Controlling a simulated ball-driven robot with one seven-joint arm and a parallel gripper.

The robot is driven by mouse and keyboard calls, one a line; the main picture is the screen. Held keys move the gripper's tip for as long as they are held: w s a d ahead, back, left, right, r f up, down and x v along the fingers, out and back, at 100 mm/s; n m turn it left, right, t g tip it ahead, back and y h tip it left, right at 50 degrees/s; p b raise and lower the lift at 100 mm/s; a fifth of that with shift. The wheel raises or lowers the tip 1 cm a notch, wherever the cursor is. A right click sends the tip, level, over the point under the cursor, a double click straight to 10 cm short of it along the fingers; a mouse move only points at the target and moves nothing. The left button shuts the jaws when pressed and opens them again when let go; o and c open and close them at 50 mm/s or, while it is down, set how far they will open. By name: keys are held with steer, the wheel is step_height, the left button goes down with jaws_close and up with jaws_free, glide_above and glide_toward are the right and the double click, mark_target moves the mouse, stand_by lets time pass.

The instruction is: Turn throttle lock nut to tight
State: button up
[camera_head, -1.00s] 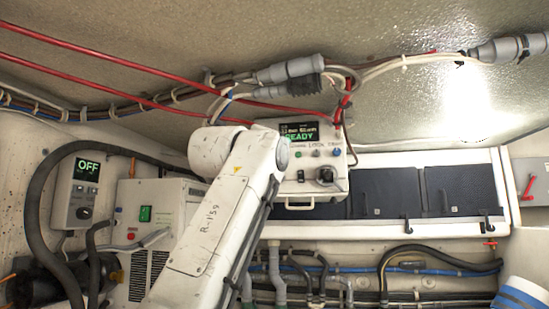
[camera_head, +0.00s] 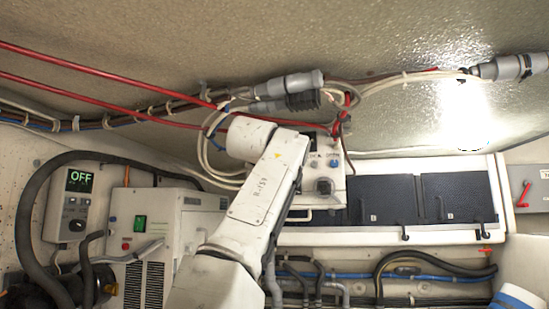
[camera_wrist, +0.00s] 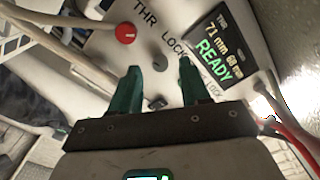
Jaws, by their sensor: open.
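The panel marked THR LOCK (camera_wrist: 99,48) fills much of the wrist view. A small round grey part (camera_wrist: 160,62) under the lettering may be the throttle lock nut; its setting is too small to read. My gripper (camera_wrist: 160,67) has its two green fingers apart, their tips on either side of that part in the picture. I cannot tell whether they touch it. A lit screen (camera_wrist: 215,48) beside it reads READY, with 71 mm above. In the head view the control box (camera_head: 333,190) is partly covered by my arm, which hides my gripper.
A red knob (camera_wrist: 125,32) sits on the panel left of the fingers. Red and pale cables (camera_head: 215,155) hang around the box. A white unit (camera_head: 160,225) and a display reading OFF (camera_head: 79,181) stand at left. Dark panels (camera_head: 410,196) line the right.

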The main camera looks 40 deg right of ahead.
steer(key=shift+w+d, duration=0.4)
steer(key=shift+d, duration=0.15)
steer(key=shift+c, duration=0.4)
jaws_close()
